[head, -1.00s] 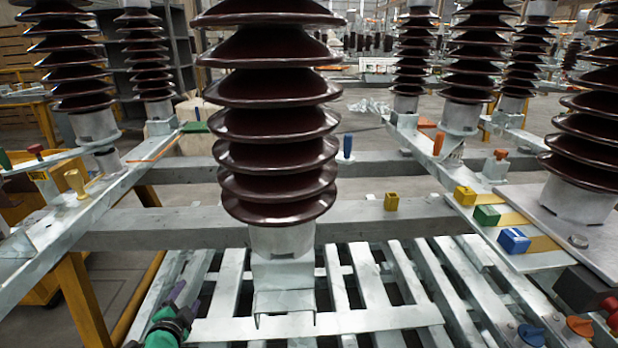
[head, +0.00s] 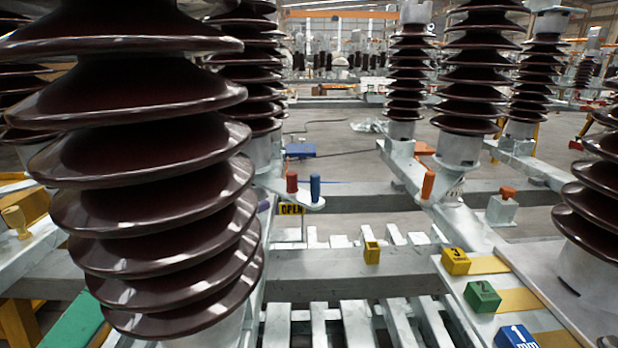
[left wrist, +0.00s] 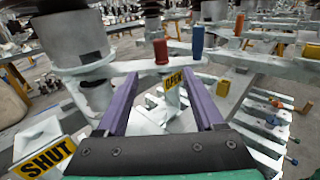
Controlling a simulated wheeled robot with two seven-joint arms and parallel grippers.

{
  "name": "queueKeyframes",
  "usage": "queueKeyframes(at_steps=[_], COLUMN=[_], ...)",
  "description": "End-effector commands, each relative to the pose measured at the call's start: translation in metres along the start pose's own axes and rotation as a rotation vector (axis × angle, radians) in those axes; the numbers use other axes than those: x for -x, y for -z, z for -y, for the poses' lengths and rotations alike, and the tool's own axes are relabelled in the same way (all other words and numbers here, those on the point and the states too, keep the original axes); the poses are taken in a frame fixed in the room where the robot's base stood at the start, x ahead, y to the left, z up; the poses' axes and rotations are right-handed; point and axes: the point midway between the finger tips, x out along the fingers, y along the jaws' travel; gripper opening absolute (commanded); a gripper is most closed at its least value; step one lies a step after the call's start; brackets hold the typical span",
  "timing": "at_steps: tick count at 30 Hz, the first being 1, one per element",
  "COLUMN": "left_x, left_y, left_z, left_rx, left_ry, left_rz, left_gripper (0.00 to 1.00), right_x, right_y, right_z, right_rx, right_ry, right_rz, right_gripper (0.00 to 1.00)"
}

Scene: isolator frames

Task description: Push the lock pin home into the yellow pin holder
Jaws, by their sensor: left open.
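A small yellow block (head: 372,252), which looks like the yellow pin holder, sits on the grey cross beam in the head view. A red pin (head: 291,182) and a blue pin (head: 315,188) stand upright side by side on a grey arm near a yellow OPEN sign (head: 291,209). I cannot tell which pin is the lock pin. In the left wrist view my left gripper (left wrist: 161,79) has its purple fingers apart and nothing held. The red pin (left wrist: 160,52) and blue pin (left wrist: 198,40) stand beyond its fingertips. The insulator mostly hides my left gripper in the head view. My right gripper is not in view.
A large brown insulator (head: 150,190) fills the left of the head view. Numbered yellow (head: 456,261), green (head: 482,297) and blue (head: 515,337) blocks line the right rail. A SHUT sign (left wrist: 46,158) is at lower left in the wrist view. Slatted grey bars lie below.

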Motion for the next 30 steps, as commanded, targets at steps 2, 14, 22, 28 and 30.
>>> queueKeyframes(at_steps=[2, 14, 22, 28, 30], left_x=[-0.021, -0.097, -0.132, -0.131, -0.131], left_y=[-0.005, -0.002, 0.000, 0.000, 0.000], left_z=[0.001, 0.003, 0.002, 0.002, 0.002], left_rx=[0.004, 0.008, 0.007, 0.007, 0.007], left_ry=[0.002, 0.003, 0.001, 0.000, 0.000], left_rz=[0.006, 0.005, 0.003, 0.003, 0.003], left_gripper=[0.69, 0.69, 0.69, 0.50, 0.24], right_x=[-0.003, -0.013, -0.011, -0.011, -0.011], right_y=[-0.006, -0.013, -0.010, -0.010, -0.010], right_z=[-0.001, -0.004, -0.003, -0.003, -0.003], right_rx=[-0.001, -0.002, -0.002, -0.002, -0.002], right_ry=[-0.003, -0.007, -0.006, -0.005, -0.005], right_rz=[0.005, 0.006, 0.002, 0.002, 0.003], right_gripper=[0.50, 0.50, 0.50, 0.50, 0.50])
